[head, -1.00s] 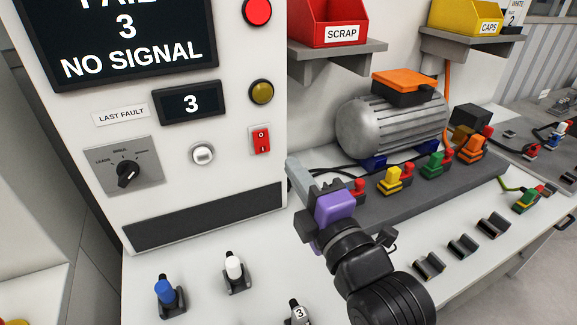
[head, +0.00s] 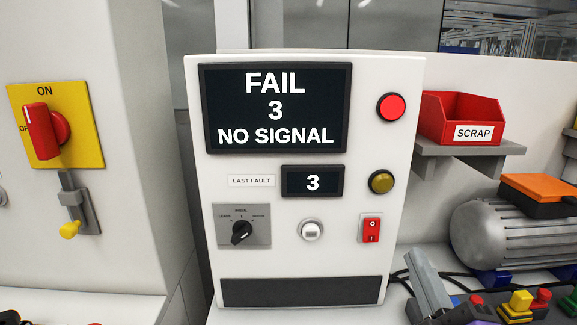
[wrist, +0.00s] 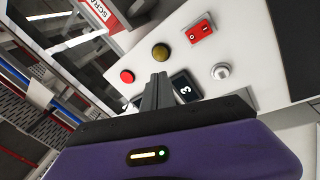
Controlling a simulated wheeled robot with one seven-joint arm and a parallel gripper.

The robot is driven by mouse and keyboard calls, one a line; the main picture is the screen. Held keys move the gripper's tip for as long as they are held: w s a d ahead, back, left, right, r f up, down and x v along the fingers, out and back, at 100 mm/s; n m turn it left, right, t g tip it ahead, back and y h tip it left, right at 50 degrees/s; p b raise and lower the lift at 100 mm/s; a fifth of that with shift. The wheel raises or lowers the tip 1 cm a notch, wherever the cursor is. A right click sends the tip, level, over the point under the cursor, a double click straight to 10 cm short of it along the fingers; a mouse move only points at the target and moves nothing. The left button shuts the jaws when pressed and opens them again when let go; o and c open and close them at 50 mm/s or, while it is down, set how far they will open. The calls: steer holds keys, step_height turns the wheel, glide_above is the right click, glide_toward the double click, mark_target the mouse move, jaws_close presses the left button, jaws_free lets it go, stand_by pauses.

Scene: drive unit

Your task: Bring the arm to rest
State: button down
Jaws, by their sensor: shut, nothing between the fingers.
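My gripper (head: 418,262) shows at the lower right of the head view, with grey fingers pointing up and left and a sliver of its purple body at the bottom edge. Its fingers are shut and empty. They appear just right of the white test panel (head: 202,230); whether they touch it I cannot tell. In the wrist view the shut fingers (wrist: 158,80) stand in front of the tilted panel, near the small display showing 3 (wrist: 184,88). The rest of my arm is out of view.
The panel's screen (head: 275,108) reads FAIL 3 NO SIGNAL. A red SCRAP bin (head: 460,112) sits on a shelf above a grey motor (head: 500,240). Coloured connectors (head: 520,300) lie lower right. A red rotary switch (head: 42,130) is at left, on ON.

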steer(key=s+f+m+g, duration=0.2)
steer(key=s+f+m, duration=0.2)
steer(key=s+f, duration=0.3)
steer(key=s+f+m+g, duration=0.2)
steer(key=s+f+m, duration=0.2)
steer(key=s+f, duration=0.4)
steer(key=s+f+m+g, duration=0.2)
steer(key=s+f+m, duration=0.3)
steer(key=s, duration=1.3)
step_height(320, 180, down, 3)
steer(key=shift+s+d+f, duration=0.1)
steer(key=shift+s+d, duration=0.1)
steer(key=shift+d, duration=0.05)
